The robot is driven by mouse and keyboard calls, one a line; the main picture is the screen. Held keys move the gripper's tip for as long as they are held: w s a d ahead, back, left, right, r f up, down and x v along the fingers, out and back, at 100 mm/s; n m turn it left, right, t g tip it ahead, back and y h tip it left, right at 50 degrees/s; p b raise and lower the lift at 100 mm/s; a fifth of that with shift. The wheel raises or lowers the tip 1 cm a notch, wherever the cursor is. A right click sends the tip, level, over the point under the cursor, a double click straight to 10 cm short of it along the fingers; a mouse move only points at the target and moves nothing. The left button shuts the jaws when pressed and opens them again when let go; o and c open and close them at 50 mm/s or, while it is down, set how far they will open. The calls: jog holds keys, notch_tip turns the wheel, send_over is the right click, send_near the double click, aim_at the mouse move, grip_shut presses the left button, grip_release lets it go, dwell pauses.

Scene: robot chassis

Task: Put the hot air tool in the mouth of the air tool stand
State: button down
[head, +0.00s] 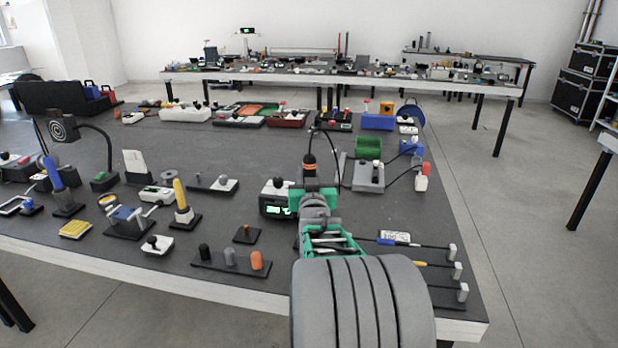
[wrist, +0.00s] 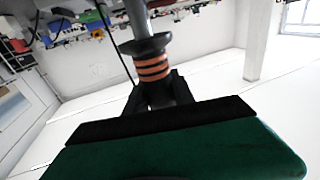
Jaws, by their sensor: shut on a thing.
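The hot air tool (head: 309,160) is dark with orange rings and a black cable at its top. In the head view it is upright in my gripper (head: 312,180), above the table. The wrist view shows the tool (wrist: 152,68) with its grey metal tube, held between the dark fingers of my gripper (wrist: 158,95). The gripper is shut on it. A grey stand (head: 366,183) with a green holder (head: 368,147) behind it is just right of the gripper; it may be the air tool stand, but its mouth cannot be made out.
A box with a lit green display (head: 277,208) is left of my gripper. Several handles on a rack (head: 452,252) lie at the right front. A blue box (head: 378,122) is behind the grey stand. Bare table (head: 240,155) lies left of the gripper.

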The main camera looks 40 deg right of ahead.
aim_at(310, 172)
dwell(0.4)
jog(key=shift+f+b, duration=0.35)
jog(key=shift+b, duration=0.1)
jog(key=shift+f+b, duration=3.2)
jog(key=shift+b, duration=0.1)
jog(key=c, duration=1)
grip_release()
jog(key=v, duration=0.8)
jog(key=shift+p, duration=0.3)
jog(key=shift+r+p, duration=2.15)
jog(key=shift+r, duration=2.8)
